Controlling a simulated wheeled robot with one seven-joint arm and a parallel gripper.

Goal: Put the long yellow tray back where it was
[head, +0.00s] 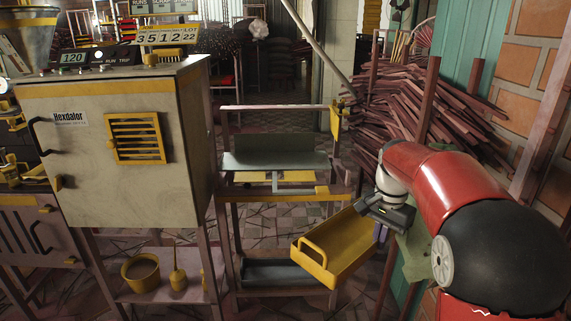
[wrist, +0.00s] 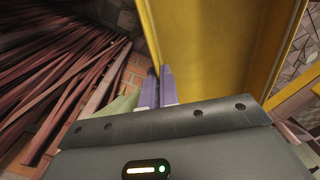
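The long yellow tray (head: 345,240) hangs in the air to the right of the metal stand (head: 226,225). It looks tilted, with its handled end toward the lower left. My gripper (head: 380,232) is at the tray's right end. In the wrist view the tray (wrist: 205,45) fills the top middle, and my purple-grey fingers (wrist: 161,80) are close together on its left wall edge. The fingers look shut on that wall.
The stand has a grey upper trough (head: 275,160) and a grey low bin (head: 275,272). A Hexdalor cabinet (head: 100,185) stands left of it, with a yellow pot (head: 141,273) below. Reddish sticks (head: 400,105) are piled behind my arm, near a teal wall.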

